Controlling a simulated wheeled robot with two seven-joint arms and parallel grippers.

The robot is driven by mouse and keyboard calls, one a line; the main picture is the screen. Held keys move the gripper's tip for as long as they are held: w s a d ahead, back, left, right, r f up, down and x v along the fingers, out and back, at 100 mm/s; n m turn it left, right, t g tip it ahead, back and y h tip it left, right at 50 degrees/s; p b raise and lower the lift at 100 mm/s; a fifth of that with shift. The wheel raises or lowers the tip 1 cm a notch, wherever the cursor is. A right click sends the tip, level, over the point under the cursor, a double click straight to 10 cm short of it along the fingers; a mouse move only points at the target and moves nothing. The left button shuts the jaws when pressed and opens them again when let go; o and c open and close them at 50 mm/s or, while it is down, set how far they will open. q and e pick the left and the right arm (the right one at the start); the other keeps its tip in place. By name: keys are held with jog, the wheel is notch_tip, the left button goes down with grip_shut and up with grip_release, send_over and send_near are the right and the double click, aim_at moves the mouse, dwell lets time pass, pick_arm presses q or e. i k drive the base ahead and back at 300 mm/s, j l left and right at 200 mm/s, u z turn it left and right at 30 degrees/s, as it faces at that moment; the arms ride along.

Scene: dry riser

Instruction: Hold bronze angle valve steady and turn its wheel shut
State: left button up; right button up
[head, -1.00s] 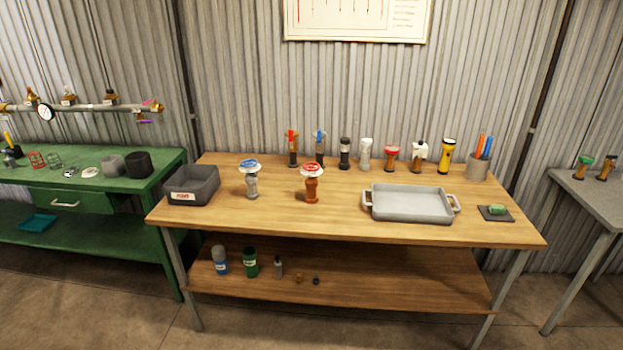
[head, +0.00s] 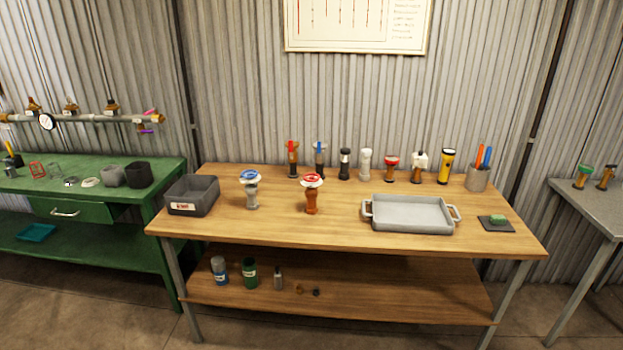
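A bronze-brown valve (head: 312,198) with a red and white wheel (head: 312,180) on top stands upright near the middle of the wooden workbench (head: 270,225). It looks like the bronze angle valve. A grey metal valve (head: 252,196) with a blue and white wheel stands upright to its left. Nothing touches either valve. How far the wheel is turned cannot be told at this size. Neither of my grippers is in view.
A dark grey bin (head: 192,195) stands at the bench's left end. A grey tray (head: 411,215) and a green block on a dark pad (head: 497,223) are at the right. Several valves, a yellow flashlight (head: 446,166) and a pen cup (head: 478,179) line the back.

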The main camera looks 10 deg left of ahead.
aim_at(312, 178)
jog(key=i+l+u, duration=0.15)
jog(key=i, duration=0.35)
jog(key=i+l+u, duration=0.15)
jog(key=i, duration=0.35)
jog(key=i+l+u, duration=0.15)
jog(key=i, duration=0.3)
jog(key=i+l+u, duration=0.15)
jog(key=i+l, duration=0.2)
jog(key=i, duration=0.1)
